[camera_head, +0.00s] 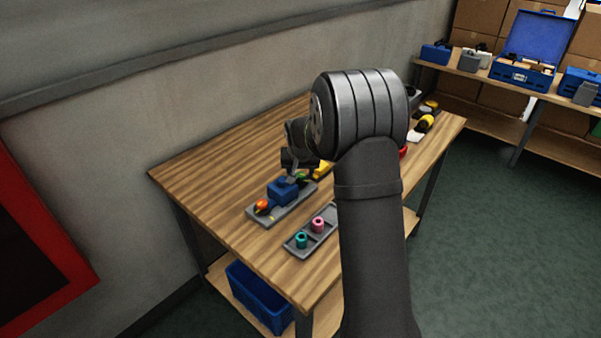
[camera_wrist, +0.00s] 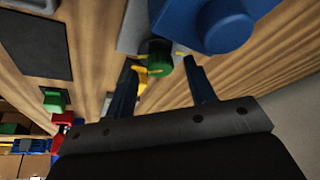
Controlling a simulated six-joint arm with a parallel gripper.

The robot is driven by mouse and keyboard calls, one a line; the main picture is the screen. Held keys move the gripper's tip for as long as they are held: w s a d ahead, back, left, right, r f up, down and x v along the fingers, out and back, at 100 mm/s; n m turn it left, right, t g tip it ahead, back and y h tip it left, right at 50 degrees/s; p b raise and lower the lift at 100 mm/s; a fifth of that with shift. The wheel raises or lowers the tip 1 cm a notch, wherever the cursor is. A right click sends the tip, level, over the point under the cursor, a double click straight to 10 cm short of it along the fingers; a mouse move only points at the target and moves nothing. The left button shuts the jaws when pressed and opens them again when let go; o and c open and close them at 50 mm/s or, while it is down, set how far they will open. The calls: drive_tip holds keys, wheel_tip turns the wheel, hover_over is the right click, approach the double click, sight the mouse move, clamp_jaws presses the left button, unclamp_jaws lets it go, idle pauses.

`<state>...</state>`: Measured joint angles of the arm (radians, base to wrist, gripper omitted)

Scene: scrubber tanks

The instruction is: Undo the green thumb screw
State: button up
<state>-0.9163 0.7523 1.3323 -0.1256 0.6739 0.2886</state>
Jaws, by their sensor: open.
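The green thumb screw (camera_wrist: 157,48) shows in the wrist view as a dark green round knob beside a blue tank (camera_wrist: 208,22). My gripper (camera_wrist: 161,62) is open, its two fingers either side of the screw's line with the tips close to it. I cannot tell whether either finger touches it. In the head view the blue tank (camera_head: 282,192) sits on a grey base (camera_head: 262,217) with an orange-red knob (camera_head: 262,206) at its left end. My gripper (camera_head: 293,175) is over the tank's right end, where a bit of green shows; the arm hides part of that area.
A grey tray (camera_head: 297,252) holds a teal piece (camera_head: 301,241) and a pink piece (camera_head: 318,225) in front of the base. Other items stand at the table's far right end. The table's left part is clear.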

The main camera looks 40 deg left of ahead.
drive_tip(key=shift+w+a+f, duration=0.1)
drive_tip(key=shift+w+f, duration=0.05)
drive_tip(key=shift+f, duration=0.2)
drive_tip(key=shift+c, duration=0.4)
drive_tip(key=c, duration=0.9)
drive_tip(key=shift+n, duration=0.3)
drive_tip(key=n+g, duration=0.1)
drive_tip(key=n, duration=0.1)
drive_tip(key=n+g+y, duration=0.1)
drive_tip(key=n, duration=0.2)
drive_tip(key=shift+w+d, duration=0.2)
drive_tip(key=n+g, duration=0.1)
drive_tip(key=n, duration=0.2)
drive_tip(key=shift+w+n, duration=0.15)
drive_tip(key=shift+n, duration=0.25)
drive_tip(key=shift+w+f+n+g, duration=0.15)
drive_tip(key=shift+n+g, duration=0.65)
drive_tip(key=shift+n, duration=0.8)
